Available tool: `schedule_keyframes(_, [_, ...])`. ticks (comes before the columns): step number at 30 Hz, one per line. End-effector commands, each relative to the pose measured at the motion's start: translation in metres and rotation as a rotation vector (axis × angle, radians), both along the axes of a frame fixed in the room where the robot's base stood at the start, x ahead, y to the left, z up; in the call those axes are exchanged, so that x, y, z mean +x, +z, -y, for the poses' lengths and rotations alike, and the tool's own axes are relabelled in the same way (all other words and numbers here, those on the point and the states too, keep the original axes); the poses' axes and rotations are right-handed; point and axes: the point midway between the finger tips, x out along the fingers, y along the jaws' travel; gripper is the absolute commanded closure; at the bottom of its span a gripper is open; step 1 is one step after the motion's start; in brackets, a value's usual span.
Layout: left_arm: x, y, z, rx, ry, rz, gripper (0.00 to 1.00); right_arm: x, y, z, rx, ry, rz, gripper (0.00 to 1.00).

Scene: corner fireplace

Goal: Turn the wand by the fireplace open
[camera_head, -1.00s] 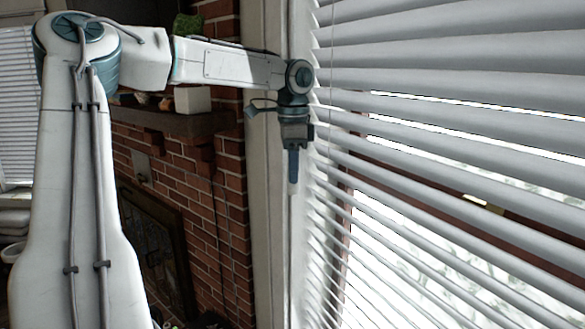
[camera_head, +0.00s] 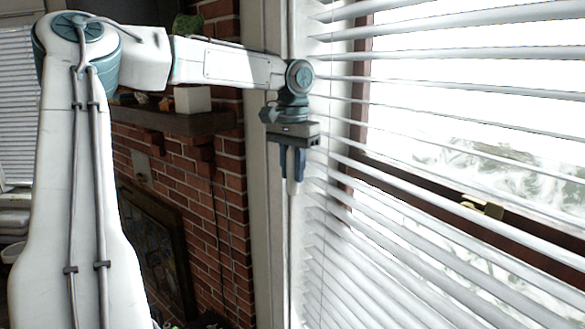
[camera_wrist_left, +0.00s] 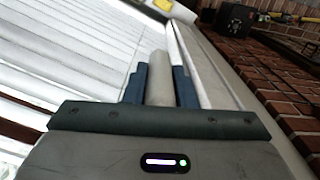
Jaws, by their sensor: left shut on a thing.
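The wand (camera_head: 292,187) is a thin pale rod hanging at the left edge of the white blinds (camera_head: 440,205), close to the window frame. My left gripper (camera_head: 292,170) points down at it and is shut on its thicker grip. In the left wrist view the pale wand grip (camera_wrist_left: 160,78) stands between the two blue fingers of my left gripper (camera_wrist_left: 160,85). The slats of the blinds are tilted open, with wide bright gaps showing the window and greenery outside. My right gripper is not in view.
The brick fireplace (camera_head: 205,200) with its dark mantel (camera_head: 175,121) stands to the left. A white box (camera_head: 192,99) sits on the mantel. A pale window frame post (camera_head: 262,220) runs between the bricks and the blinds. A brass latch (camera_head: 484,206) shows behind the slats.

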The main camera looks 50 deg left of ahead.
Motion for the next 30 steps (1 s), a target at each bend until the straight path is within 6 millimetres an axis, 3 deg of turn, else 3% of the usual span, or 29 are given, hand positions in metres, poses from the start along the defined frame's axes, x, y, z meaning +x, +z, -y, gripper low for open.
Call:
schedule_keyframes(12, [-0.0003, -0.0021, 0.0009, -0.002, 0.189, -0.004, 0.99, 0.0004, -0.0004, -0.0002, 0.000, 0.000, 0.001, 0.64])
schedule_keyframes(29, [-0.0005, -0.0023, 0.0010, -0.002, 0.216, -0.004, 0.99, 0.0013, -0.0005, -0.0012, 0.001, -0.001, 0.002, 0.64])
schedule_keyframes(30, [-0.0005, -0.0023, 0.0010, -0.002, 0.216, -0.004, 0.70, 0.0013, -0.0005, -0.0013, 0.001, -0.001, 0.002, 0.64])
